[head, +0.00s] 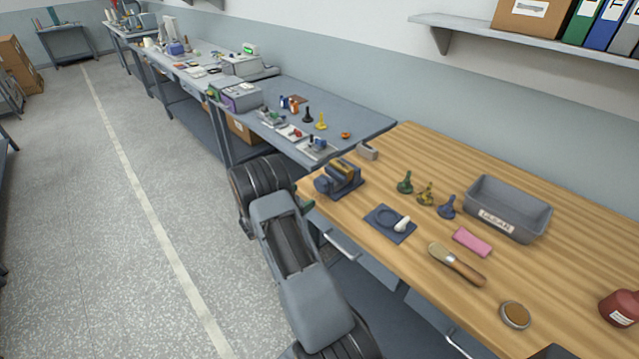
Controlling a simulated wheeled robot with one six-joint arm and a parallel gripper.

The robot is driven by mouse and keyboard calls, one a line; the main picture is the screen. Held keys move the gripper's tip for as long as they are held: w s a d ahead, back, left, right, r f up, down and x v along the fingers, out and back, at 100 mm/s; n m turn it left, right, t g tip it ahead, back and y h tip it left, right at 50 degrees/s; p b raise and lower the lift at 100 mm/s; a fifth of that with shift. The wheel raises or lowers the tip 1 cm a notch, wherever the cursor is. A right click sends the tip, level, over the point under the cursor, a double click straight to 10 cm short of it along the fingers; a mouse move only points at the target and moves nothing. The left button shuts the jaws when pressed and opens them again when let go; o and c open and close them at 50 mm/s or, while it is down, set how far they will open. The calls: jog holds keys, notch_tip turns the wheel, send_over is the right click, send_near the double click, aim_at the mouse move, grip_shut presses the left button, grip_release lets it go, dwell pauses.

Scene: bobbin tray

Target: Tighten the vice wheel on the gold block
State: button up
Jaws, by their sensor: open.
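A dark blue-grey vice (325,184) stands at the near left corner of the wooden bench. A gold block (346,168) sits in it, between its jaws. I cannot clearly make out the wheel of the vice. My grey arm reaches up from the bottom and bends at a dark joint left of the bench. The rest is hidden behind my arm.
On the wooden bench (560,185) are a blue pad (373,224) with a white piece, small figures (404,183), a grey bin (540,223), a pink block (472,242), a brush (457,264) and a round tin (515,315). A cluttered grey bench (355,113) adjoins it behind.

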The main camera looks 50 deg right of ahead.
aim_at(318, 186)
jog(key=d, duration=0.2)
jog(key=d+p, duration=0.1)
jog(key=d, duration=0.5)
jog(key=shift+s+d+p, duration=0.25)
jog(key=shift+s+p, duration=0.05)
jog(key=shift+p, duration=0.1)
jog(key=shift+c, duration=0.2)
jog(key=c, duration=0.9)
jog(key=shift+f+m+b, duration=0.2)
jog(key=shift+m+b, duration=0.1)
jog(key=shift+b, duration=0.4)
jog(key=m+b, duration=0.1)
jog(key=b, duration=0.2)
jog(key=shift+f+m+b, duration=0.15)
jog(key=shift+m+b, duration=0.15)
jog(key=shift+m, duration=0.1)
jog(key=m+b, duration=0.2)
jog(key=b, duration=0.2)
jog(key=shift+o, duration=0.2)
jog(key=shift+r+m+b, duration=0.25)
jog(key=shift+m+b, duration=0.35)
jog(key=shift+b, duration=0.15)
jog(key=shift+r, duration=0.15)
